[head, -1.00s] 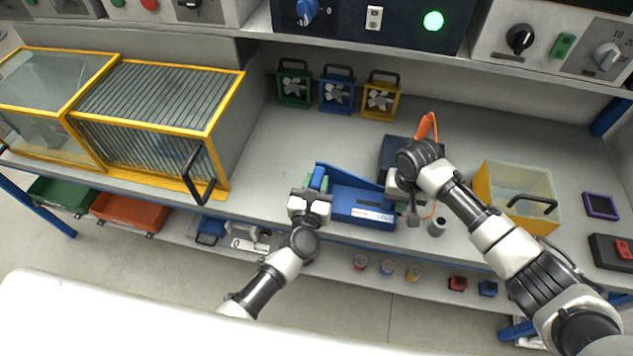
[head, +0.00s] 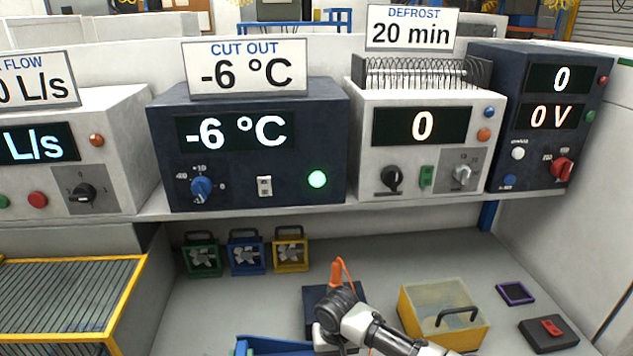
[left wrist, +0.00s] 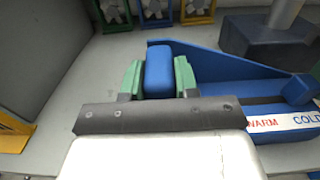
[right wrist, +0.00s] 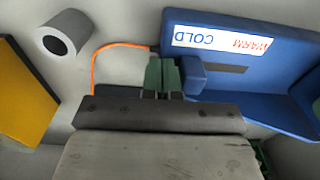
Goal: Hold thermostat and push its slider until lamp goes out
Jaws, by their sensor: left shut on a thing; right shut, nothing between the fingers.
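The blue thermostat (head: 272,346) lies on the bench, only partly in the head view. My left gripper (left wrist: 158,72) is shut on its upright blue grip (left wrist: 159,70) at the left end. The slider (left wrist: 298,90), a small blue block, sits at the COLD end of the slot; the right wrist view also shows it (right wrist: 193,75). My right gripper (right wrist: 163,75) is shut and empty, its fingertips close beside the slider on its outer side; I cannot tell whether they touch. The green lamp (head: 317,179) on the dark blue unit (head: 250,110) is lit. Its display reads -6 °C.
A dark block with an orange piece (head: 336,275) and cord stands behind the thermostat. Small fans (head: 247,255) line the back. A grey cylinder (right wrist: 55,42) stands near my right gripper.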

